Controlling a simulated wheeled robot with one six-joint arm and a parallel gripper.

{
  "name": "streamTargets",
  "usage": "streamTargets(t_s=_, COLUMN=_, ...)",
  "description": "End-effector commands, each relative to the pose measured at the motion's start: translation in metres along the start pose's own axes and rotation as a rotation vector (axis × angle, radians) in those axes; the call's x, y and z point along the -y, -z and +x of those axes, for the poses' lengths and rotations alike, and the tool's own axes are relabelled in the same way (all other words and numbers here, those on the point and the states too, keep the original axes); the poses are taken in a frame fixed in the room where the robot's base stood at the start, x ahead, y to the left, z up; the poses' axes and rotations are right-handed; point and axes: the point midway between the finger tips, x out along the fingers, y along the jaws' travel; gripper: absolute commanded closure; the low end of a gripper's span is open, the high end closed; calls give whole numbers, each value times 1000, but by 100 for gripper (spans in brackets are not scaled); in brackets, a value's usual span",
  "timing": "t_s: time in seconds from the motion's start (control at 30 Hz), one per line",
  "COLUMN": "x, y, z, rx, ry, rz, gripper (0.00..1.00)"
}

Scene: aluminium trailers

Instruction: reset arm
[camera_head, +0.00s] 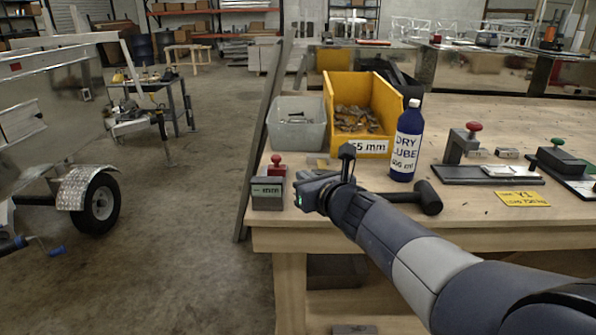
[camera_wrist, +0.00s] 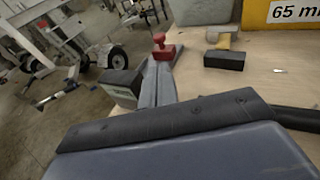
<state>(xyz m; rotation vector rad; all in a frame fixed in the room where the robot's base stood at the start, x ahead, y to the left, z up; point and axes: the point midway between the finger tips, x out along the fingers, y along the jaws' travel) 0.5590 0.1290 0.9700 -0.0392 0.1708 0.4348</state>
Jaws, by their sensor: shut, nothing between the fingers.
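My arm reaches in from the lower right in the head view. My gripper (camera_head: 304,190) is above the near left part of the wooden workbench (camera_head: 420,236), just right of a small grey labelled block (camera_head: 267,194). In the wrist view my gripper (camera_wrist: 160,72) shows as two grey fingers side by side, shut with nothing between them. The grey block (camera_wrist: 120,88) is just left of the fingers, and a red-knobbed piece (camera_wrist: 163,50) is beyond their tips. I cannot tell whether the fingers touch either one.
A yellow bin (camera_head: 362,87), a clear bin (camera_head: 297,135) and a blue bottle (camera_head: 406,145) stand behind my gripper. A black mallet (camera_head: 428,197) lies close to my arm. Clamp fixtures (camera_head: 470,150) stand farther right. A trailer wheel (camera_head: 98,204) is on the left, with open floor between.

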Motion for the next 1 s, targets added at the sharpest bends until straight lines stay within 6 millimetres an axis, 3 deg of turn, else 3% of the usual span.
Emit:
streamTargets(t_s=0.2, x=0, y=0, z=-13, rx=0, ry=0, rz=0, gripper=100)
streamTargets(t_s=0.6, x=0, y=1, z=-11, rx=-1, ry=-1, rz=0, gripper=100)
streamTargets(t_s=0.77, x=0, y=2, z=3, rx=-2, ry=-2, rz=1, gripper=100)
streamTargets(t_s=1.0, x=0, y=2, z=40, rx=-2, ry=-2, rz=0, gripper=100)
